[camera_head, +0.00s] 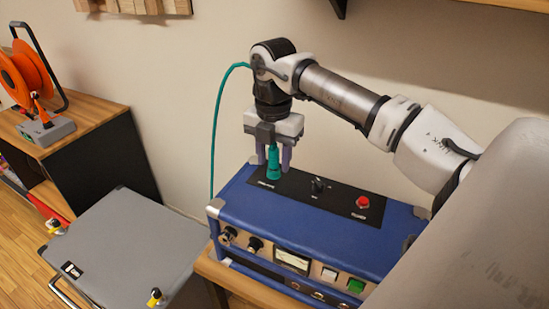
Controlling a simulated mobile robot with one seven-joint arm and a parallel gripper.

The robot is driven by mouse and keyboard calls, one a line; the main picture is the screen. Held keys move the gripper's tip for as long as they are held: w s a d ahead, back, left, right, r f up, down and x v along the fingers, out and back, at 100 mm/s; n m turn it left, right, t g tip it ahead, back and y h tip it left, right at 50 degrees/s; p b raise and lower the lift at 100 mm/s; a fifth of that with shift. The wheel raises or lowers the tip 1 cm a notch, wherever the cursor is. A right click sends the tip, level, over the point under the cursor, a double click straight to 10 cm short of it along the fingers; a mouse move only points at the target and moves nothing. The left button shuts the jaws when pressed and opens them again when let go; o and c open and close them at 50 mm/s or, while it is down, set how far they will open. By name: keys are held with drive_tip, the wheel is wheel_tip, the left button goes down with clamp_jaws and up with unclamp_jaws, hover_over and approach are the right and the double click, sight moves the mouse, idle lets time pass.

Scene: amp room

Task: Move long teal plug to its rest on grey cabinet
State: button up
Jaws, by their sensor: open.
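The long teal plug (273,164) stands upright on the black top panel of the blue amplifier (300,232), at its left end. My gripper (274,157) is directly above, pointing down, with its fingers open on either side of the plug. Whether a finger touches it I cannot tell. The plug's lower tip is hidden, so how it sits in the panel is unclear. A teal cable (215,120) arcs from behind the amplifier up to my wrist. The grey cabinet (135,240) stands lower left; a small black-and-white piece (72,270) lies on its top. I cannot tell whether that is the rest.
Yellow-and-black pieces stand at the grey cabinet's left edge (54,226) and front edge (155,297). A black knob (319,186) and red button (362,203) rise from the amplifier's panel. An orange cable reel (33,75) stands far left. The cabinet's top is mostly clear.

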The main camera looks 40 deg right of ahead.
drive_tip(key=shift+c, duration=0.3)
clamp_jaws()
drive_tip(key=shift+r+p, duration=1.8)
drive_tip(key=shift+r, duration=1.25)
drive_tip(key=shift+f, duration=0.1)
